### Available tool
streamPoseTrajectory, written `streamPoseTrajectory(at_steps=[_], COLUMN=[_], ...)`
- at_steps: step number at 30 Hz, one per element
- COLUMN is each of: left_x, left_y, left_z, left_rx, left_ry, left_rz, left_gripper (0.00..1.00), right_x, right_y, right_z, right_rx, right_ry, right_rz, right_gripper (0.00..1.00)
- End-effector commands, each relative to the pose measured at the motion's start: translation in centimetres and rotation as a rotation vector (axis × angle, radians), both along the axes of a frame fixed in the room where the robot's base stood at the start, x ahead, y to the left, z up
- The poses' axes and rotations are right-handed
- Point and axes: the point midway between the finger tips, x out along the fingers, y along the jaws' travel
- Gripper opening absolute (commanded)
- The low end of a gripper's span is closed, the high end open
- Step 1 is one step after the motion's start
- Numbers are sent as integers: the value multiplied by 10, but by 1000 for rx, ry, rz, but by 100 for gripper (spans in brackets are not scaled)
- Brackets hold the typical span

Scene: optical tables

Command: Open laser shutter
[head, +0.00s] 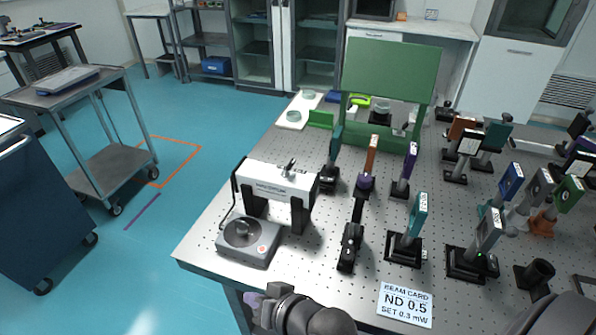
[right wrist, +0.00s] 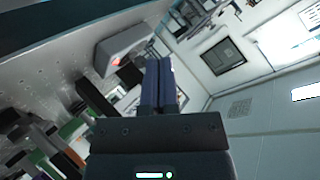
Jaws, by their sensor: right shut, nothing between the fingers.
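The white laser housing (head: 278,181) stands on two black posts on the optical table (head: 205,250). A small metal lever or knob (head: 290,167) sits on its top; I cannot tell its setting. In front of it is a grey control box (head: 248,243) with a round dark dial and a red-orange button. A grey box with a red spot (right wrist: 122,48) shows in the right wrist view. My right gripper (head: 252,299) is at the table's front edge, below the control box and apart from it. Its blue fingers (right wrist: 158,85) are together and empty. My left gripper is out of view.
A beam card (head: 406,304) reading ND 0.5 lies near the front edge. Several post-mounted optics crowd the table's right side, with a black mount (head: 350,248) nearest the laser. A green panel (head: 390,72) stands behind. Blue floor is open at left, beside a grey cart (head: 110,160).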

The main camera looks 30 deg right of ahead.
Motion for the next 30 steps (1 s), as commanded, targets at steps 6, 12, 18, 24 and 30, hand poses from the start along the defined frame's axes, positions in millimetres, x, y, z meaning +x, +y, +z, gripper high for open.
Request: streamPoseTrajectory(at_steps=[6, 12, 18, 24, 30], left_x=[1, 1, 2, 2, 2], left_y=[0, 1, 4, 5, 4], left_z=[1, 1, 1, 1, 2], left_rx=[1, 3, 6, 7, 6], left_ry=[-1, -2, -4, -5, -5], left_rz=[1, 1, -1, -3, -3], left_gripper=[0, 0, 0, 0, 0], right_x=[86, 97, 90, 90, 89], right_y=[-38, -102, -122, -122, -123], right_z=[68, 67, 58, 58, 59], right_rx=[765, 1213, 1327, 1327, 1324], right_ry=[-420, -676, -767, -770, -769], right_rz=[-527, -982, -1147, -1149, -1148], right_gripper=[0, 0, 0, 0, 0])
